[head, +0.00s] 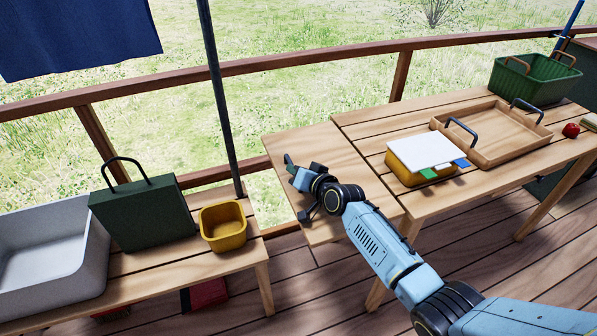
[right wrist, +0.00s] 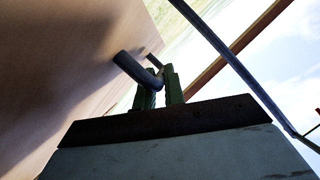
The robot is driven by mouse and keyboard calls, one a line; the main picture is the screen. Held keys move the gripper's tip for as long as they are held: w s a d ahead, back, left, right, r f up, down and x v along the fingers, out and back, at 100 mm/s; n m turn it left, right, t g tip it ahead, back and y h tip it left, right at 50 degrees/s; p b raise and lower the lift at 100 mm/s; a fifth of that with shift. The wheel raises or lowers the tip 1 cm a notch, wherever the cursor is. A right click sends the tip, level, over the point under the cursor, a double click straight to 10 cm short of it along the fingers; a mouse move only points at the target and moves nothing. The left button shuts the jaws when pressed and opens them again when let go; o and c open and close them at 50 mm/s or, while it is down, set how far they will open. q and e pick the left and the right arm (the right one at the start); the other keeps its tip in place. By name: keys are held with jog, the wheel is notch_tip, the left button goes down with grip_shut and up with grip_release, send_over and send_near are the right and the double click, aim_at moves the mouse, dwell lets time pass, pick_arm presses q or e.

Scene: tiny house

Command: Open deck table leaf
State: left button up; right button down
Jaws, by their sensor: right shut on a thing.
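The deck table (head: 470,112) is slatted wood. Its leaf (head: 328,150), a plain wooden panel, extends from the table's left end, close to level with the top; its exact tilt is hard to tell. My right gripper (head: 291,165) is at the leaf's outer left side, its arm reaching across the leaf from the lower right. In the right wrist view, the green fingers (right wrist: 162,86) are shut on a curved grey handle (right wrist: 135,70) beside the leaf's wooden face (right wrist: 60,70). The handle is hard to make out in the head view. My left gripper is out of view.
The table holds a yellow container with a white lid (head: 417,152), a wooden tray (head: 495,140), a green basket (head: 535,78) and a red item (head: 571,130). A bench (head: 150,275) at left holds a green case (head: 145,212), a yellow bin (head: 223,228) and a grey tub (head: 50,255).

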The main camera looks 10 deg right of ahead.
jog(key=shift+w+r, duration=0.1)
jog(key=shift+r, duration=0.2)
jog(key=c, duration=1.5)
grip_release()
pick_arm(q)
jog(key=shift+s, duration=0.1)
pick_arm(e)
jog(key=shift+f, duration=0.1)
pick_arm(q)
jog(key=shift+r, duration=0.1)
pick_arm(e)
jog(key=shift+s, duration=0.2)
